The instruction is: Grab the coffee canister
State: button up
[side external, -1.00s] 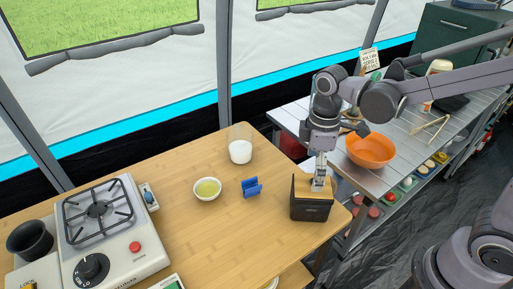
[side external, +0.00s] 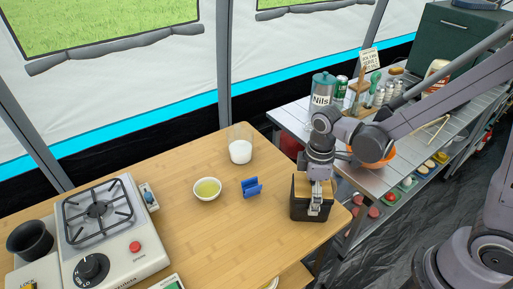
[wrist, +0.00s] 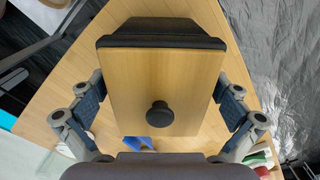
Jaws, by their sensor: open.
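The coffee canister (side external: 310,210) appears to be the dark square box with a light wooden lid near the right end of the wooden table. The wrist view shows its wooden lid (wrist: 165,75) with a round black knob from above. My gripper (side external: 316,205) is at the canister and hides part of its lid and front in the side view. In the wrist view my gripper (wrist: 158,85) is open, with one finger on each side of the lid. I cannot tell whether either finger touches it.
A blue holder (side external: 251,187), a bowl of yellow liquid (side external: 207,189) and a glass of white contents (side external: 240,151) stand left of the canister. A stove (side external: 105,235) is farther left. A grey "Nils" canister (side external: 322,95) and an orange bowl (side external: 372,155), mostly hidden, are on the metal table.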

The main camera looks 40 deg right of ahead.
jog(key=shift+c, duration=0.3)
jog(key=c, duration=1.2)
jog(key=shift+o, duration=0.2)
